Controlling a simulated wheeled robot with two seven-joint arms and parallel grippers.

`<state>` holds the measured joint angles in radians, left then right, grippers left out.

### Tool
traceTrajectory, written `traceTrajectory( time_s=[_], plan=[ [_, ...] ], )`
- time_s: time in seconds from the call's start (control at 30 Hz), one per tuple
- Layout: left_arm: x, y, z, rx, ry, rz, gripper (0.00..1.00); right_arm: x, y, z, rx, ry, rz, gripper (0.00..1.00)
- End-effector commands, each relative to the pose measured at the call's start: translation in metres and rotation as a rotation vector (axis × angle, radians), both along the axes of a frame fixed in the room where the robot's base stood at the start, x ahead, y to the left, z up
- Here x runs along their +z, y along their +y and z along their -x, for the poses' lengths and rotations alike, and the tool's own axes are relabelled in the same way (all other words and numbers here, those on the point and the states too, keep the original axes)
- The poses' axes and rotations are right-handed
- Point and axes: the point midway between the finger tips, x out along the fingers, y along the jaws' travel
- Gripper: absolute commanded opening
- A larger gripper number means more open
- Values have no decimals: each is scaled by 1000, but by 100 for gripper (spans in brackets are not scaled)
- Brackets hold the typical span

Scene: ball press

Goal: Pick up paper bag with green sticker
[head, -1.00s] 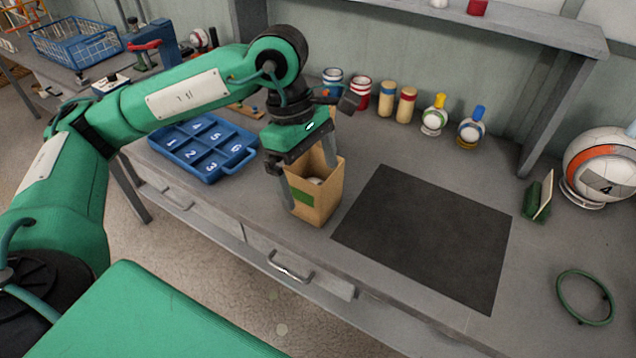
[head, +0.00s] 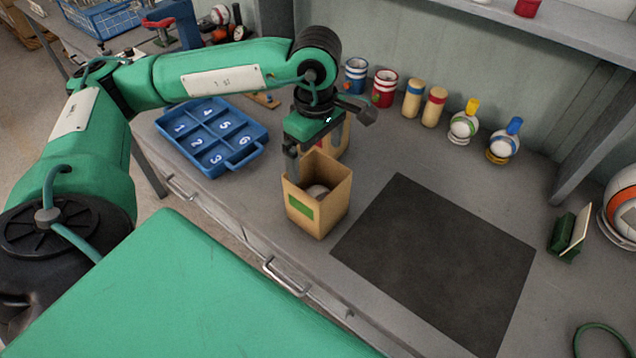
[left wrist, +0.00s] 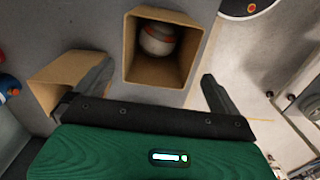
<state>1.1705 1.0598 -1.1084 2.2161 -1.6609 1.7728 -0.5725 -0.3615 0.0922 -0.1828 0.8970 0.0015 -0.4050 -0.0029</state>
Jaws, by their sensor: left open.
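The paper bag with the green sticker (head: 302,210) stands upright and open-topped on the bench, near its front edge. A ball (head: 317,192) lies inside it. The left wrist view looks down into this bag (left wrist: 132,48), showing a white ball with orange bands (left wrist: 157,38). My left gripper (head: 312,155) is open and empty at the far side of the bag's rim. In the left wrist view its fingers (left wrist: 157,72) are spread to either side of the bag's near edge; contact cannot be told. My right gripper is not in view.
A second paper bag (head: 338,140) stands just behind, partly hidden by my gripper; it shows in the left wrist view (left wrist: 68,78). A blue numbered tray (head: 215,137) lies left. A dark mat (head: 435,250) lies right. Cans, pegs and balls line the back.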

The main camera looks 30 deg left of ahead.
Motion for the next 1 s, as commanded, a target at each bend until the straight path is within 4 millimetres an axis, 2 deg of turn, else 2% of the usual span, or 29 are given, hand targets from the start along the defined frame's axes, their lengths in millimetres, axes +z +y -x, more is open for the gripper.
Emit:
traceTrajectory(
  time_s=[0.33,0.57,0.7,0.83,1.0],
  plan=[
    [-31,-1,0,1,4,0,100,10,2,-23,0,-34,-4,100],
    [-62,-1,-1,0,2,0,100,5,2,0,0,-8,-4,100],
    [-66,-1,-1,0,-1,1,100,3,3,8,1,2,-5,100],
    [-66,-1,-1,0,-1,1,100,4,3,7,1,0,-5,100],
    [-66,-1,-1,0,-1,1,67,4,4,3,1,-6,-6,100]
  ],
)
